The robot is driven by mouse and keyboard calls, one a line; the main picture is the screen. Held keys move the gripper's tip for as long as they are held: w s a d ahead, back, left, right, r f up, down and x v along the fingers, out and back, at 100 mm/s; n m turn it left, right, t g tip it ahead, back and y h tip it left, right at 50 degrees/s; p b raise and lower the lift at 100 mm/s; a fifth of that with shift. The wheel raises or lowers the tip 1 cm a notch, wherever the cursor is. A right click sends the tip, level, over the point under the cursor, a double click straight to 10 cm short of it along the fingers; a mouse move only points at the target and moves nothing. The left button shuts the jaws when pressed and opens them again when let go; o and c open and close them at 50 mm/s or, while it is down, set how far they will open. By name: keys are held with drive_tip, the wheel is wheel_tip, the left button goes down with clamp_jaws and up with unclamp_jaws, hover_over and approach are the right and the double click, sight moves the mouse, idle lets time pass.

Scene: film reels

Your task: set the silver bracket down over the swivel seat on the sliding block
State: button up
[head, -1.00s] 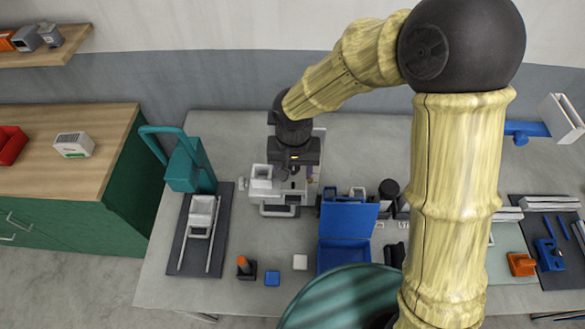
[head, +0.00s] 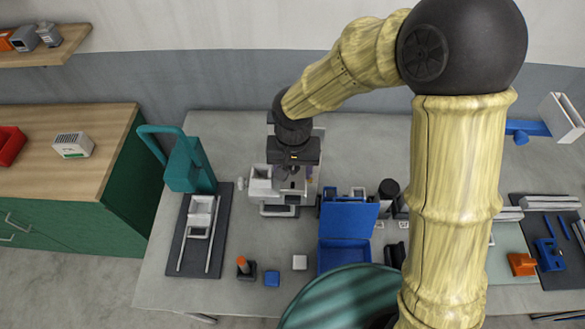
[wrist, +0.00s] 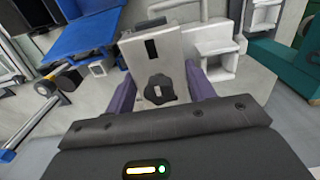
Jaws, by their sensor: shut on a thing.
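My gripper (head: 291,176) points down over a pale grey fixture (head: 279,210) at the middle of the bench. In the wrist view its purple fingers (wrist: 162,92) are shut on the silver bracket (wrist: 139,62), a pale plate with a dark slot and a black lobed shape. Whether that shape is an opening or a part behind it, I cannot tell. In the head view my wrist mostly hides the bracket. The swivel seat is not clearly visible, and I cannot tell whether the bracket touches it.
A small pale box (head: 261,184) stands just left of my gripper. Further left are a teal clamp (head: 190,172) and a pale block (head: 201,207) on two rails. An open blue case (head: 346,222) is at right. A small orange-topped part (head: 244,267) stands in front.

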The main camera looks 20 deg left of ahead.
drive_tip(key=shift+f+b, duration=0.9)
drive_tip(key=shift+f, duration=0.15)
idle(0.9)
drive_tip(key=o, duration=1.3)
drive_tip(key=shift+c, duration=0.2)
wheel_tip(320, 180, up, 18)
drive_tip(key=b, duration=0.2)
drive_tip(key=shift+f+b, duration=0.25)
drive_tip(key=shift+b, duration=0.1)
drive_tip(key=shift+f, duration=0.1)
drive_tip(key=w+d+f+m+t, duration=0.1)
drive_tip(key=w+d+f, duration=0.1)
drive_tip(key=d+f, duration=0.35)
drive_tip(key=w+d+f+m, duration=0.1)
drive_tip(key=w+d+f, duration=0.1)
drive_tip(key=d, duration=0.7)
drive_tip(key=s+d+f, duration=0.2)
drive_tip(key=d+f, duration=0.1)
drive_tip(key=d, duration=0.4)
drive_tip(key=s+d+f+m+t, duration=0.1)
drive_tip(key=s+d+f, duration=0.1)
drive_tip(key=d, duration=0.6)
drive_tip(key=shift+s+f+m+t, duration=0.25)
drive_tip(key=shift+f+m+t, duration=0.05)
drive_tip(key=shift+f, duration=0.2)
